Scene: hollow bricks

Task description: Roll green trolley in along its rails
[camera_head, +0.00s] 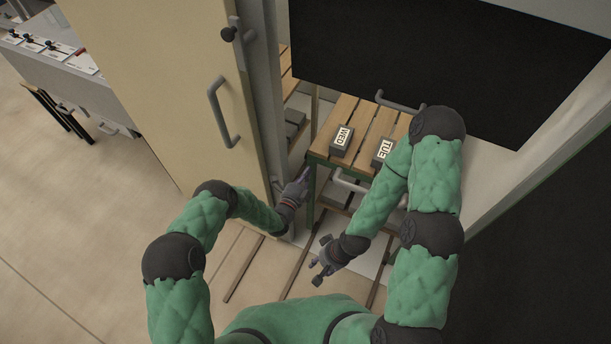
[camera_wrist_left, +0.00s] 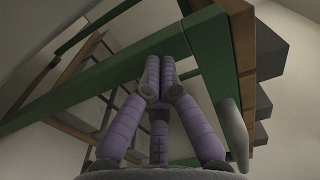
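The green trolley has a green frame (camera_head: 311,200) and a slatted wooden top (camera_head: 359,119). It stands in the opening of a tall cabinet, with a pale handle (camera_head: 349,183) on its front. Rails (camera_head: 296,272) run along the floor towards me. My left gripper (camera_head: 305,175) is at the trolley's front left corner post. In the left wrist view its fingertips (camera_wrist_left: 159,72) are together close to the green frame (camera_wrist_left: 120,78); contact is unclear. My right gripper (camera_head: 316,262) is open and empty, below and in front of the trolley.
Grey bricks marked WED (camera_head: 341,141) and TUE (camera_head: 382,153) lie on the trolley top. A beige door (camera_head: 165,90) stands at left. A black panel (camera_head: 450,60) hangs above the trolley. Open floor (camera_head: 60,230) lies at left.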

